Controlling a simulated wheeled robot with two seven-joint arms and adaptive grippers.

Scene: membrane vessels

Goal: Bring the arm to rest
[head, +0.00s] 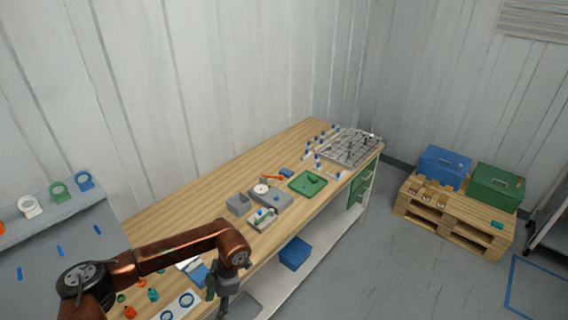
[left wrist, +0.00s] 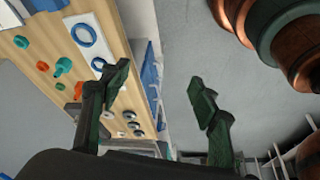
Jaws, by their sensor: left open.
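My left arm (head: 170,250), copper-coloured, comes in from the lower left and reaches over the near end of the wooden bench (head: 190,205). Its left gripper (head: 222,291) hangs down at the bench's front edge. In the left wrist view, the left gripper (left wrist: 160,88) has its two dark fingers spread wide with nothing between them. Beyond the fingers show the bench edge and grey floor. My right gripper is in neither view.
Near the gripper lie a white board with blue rings (head: 180,304) and small orange and teal parts. Farther along are a green tray (head: 307,183) and a grey rack (head: 350,146). A blue bin (head: 294,252) sits on the lower shelf.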

